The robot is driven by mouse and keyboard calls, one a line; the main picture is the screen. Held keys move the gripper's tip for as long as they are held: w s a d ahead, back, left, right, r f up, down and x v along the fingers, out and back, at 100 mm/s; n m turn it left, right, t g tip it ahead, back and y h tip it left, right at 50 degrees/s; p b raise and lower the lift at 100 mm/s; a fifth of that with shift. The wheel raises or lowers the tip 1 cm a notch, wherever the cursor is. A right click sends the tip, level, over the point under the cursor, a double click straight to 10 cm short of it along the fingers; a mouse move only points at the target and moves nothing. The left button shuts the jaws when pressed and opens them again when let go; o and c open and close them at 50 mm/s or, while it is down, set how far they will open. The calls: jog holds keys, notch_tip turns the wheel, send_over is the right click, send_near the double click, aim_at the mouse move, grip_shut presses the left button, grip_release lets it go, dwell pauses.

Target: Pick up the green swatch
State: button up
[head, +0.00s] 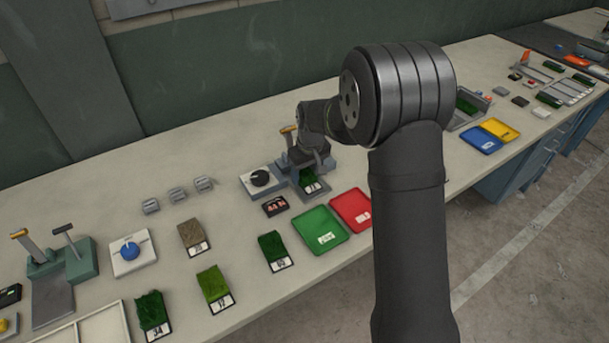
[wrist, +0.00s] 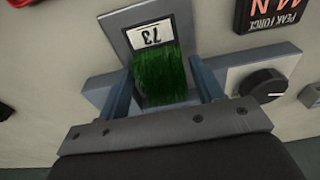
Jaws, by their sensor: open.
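A green grass swatch (wrist: 163,80) with a white label reading 73 lies on a grey plate, seen in the wrist view. In the head view this swatch (head: 311,184) sits on the grey test fixture (head: 277,205), partly hidden by my arm. My gripper (wrist: 163,88) is open, with one finger on each side of the grass. I cannot tell whether the fingers touch it. In the head view my gripper (head: 308,168) is down at the fixture. Other green swatches (head: 271,245), (head: 212,283), (head: 152,310) lie on the bench at the left.
A box with a black knob (head: 260,179) and a dark display (head: 275,206) stand beside the fixture. A green tray (head: 302,221) and a red tray (head: 345,205) lie in front. A brown swatch (head: 190,233) and several small grey blocks (head: 177,194) are to the left.

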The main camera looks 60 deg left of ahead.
jog(key=shift+f, duration=0.1)
jog(key=c, duration=0.8)
